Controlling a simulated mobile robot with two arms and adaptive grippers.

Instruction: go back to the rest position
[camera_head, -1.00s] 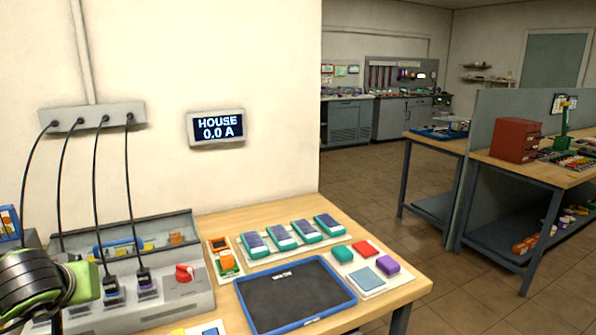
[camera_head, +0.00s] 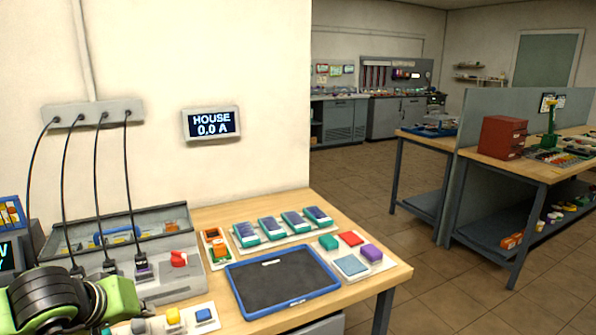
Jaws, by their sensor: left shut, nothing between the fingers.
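My left arm comes in at the lower left corner, with a black ribbed joint and green shells. My left gripper (camera_head: 116,303) is at the bottom edge, in front of the grey charging unit (camera_head: 185,285). It is shut and holds nothing; its fingertips are hardly visible. The arm covers the lower left part of the unit. My right gripper is outside the picture.
The wooden table (camera_head: 375,283) carries a blue-rimmed dark tray (camera_head: 283,283), a row of teal and blue batteries (camera_head: 270,229) and a board of coloured blocks (camera_head: 352,264). Buttons (camera_head: 173,316) lie near the gripper. Black cables (camera_head: 129,200) hang from the wall box.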

